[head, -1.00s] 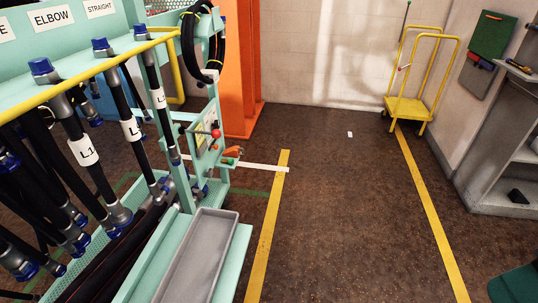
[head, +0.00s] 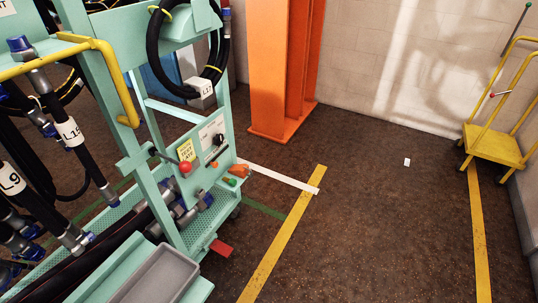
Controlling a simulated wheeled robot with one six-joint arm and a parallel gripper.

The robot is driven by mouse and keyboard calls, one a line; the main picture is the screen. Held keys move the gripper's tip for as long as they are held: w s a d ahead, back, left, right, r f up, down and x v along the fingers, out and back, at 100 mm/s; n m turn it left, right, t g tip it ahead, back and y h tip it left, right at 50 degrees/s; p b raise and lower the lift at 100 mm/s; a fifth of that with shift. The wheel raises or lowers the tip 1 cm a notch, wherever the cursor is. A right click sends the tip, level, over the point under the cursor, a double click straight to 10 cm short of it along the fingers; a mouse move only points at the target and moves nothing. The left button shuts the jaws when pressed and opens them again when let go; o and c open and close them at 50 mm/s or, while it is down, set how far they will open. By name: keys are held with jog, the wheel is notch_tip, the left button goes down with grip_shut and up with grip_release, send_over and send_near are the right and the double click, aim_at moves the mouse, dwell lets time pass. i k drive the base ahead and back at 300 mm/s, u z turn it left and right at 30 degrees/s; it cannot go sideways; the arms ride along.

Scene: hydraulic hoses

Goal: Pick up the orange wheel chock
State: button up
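A small red-orange block (head: 221,248) lies on the floor against the lower right side of the mint-green hose rack, near its base. It is the only thing on the floor that looks like a wheel chock; its exact shape is too small to tell. An orange piece (head: 239,170) with a green one just below it sticks out at the right edge of the rack's control panel; I cannot tell what it is. My gripper is not in view.
The mint-green hose rack (head: 182,229) with black hoses and a grey tray (head: 158,276) fills the left. An orange column (head: 280,70) stands behind it. A yellow cart (head: 495,145) stands at the right.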

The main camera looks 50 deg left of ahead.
aim_at(241, 170)
jog(key=u, duration=0.2)
jog(key=i, duration=1.6)
jog(key=u, duration=1.45)
jog(key=i, duration=0.9)
jog(key=u, duration=1.1)
jog(key=i, duration=0.3)
jog(key=u, duration=0.3)
